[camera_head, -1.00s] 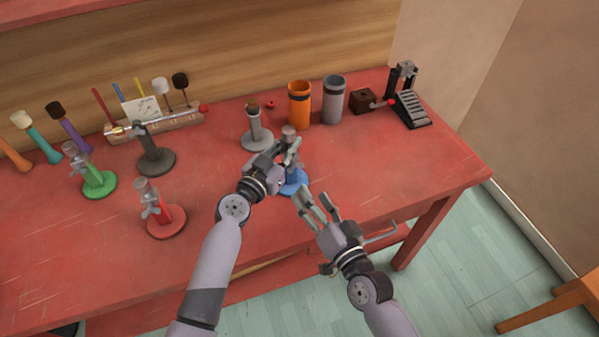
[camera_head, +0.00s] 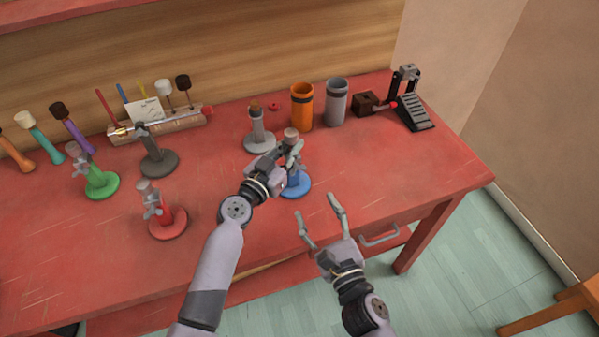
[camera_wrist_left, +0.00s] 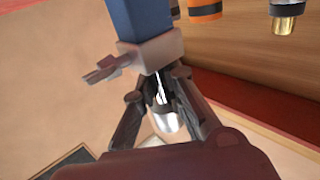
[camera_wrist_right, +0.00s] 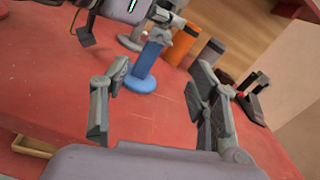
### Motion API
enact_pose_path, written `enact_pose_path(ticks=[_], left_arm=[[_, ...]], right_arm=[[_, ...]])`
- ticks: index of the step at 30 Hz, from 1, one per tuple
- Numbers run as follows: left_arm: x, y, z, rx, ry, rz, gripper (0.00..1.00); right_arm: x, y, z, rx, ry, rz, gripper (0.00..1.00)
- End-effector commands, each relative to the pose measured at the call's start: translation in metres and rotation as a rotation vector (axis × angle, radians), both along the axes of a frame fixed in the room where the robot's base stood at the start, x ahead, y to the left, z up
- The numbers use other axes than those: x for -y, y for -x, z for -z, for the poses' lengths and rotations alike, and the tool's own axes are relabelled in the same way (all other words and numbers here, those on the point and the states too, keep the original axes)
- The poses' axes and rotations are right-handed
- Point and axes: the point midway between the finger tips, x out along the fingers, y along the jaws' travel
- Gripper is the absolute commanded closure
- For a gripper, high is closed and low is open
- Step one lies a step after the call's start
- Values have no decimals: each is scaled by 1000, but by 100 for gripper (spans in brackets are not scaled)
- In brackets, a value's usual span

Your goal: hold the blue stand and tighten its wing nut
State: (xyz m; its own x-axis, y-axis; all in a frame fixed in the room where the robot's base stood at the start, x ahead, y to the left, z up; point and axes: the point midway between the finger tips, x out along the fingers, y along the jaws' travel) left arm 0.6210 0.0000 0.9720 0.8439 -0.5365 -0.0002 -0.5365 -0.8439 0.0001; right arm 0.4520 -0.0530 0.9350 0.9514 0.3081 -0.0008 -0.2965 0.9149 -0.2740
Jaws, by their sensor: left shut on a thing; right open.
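The blue stand (camera_head: 296,185) is upright near the table's front, its round base on the table. My left gripper (camera_head: 292,153) is shut on the stand's upper part, just below its top. In the left wrist view, the blue post (camera_wrist_left: 140,18) meets a grey collar between the fingers, with the grey wing nut (camera_wrist_left: 103,70) sticking out at left. My right gripper (camera_head: 317,207) is open and empty, in front of the stand and apart from it. In the right wrist view, the blue stand (camera_wrist_right: 146,70) appears beyond the spread fingers.
A red stand (camera_head: 168,221) and a green stand (camera_head: 100,184) are to the left. A grey stand (camera_head: 260,140), an orange cup (camera_head: 302,108) and a grey cup (camera_head: 336,102) are behind. A pedal (camera_head: 411,108) stands at the back right. The table's right front is clear.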

Motion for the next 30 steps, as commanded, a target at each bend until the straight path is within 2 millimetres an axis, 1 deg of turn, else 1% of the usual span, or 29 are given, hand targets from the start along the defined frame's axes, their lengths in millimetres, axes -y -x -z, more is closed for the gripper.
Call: enact_pose_path(ticks=[5,8,15,21,25,30], left_arm=[[0,0,0,1,1,0,100],[0,0,0,1,1,0,100],[0,0,0,1,1,0,100],[0,0,0,1,1,0,100],[0,0,0,1,1,0,100],[0,0,0,0,0,0,100]], right_arm=[[-5,-14,-1,-2,-17,0,45],[-9,-30,-1,0,-15,0,45],[-24,-75,-1,-1,-16,0,45],[-33,-103,-1,-3,-14,2,45],[-36,-111,-1,-3,-14,2,45],[-37,-114,0,-4,-12,1,45]])
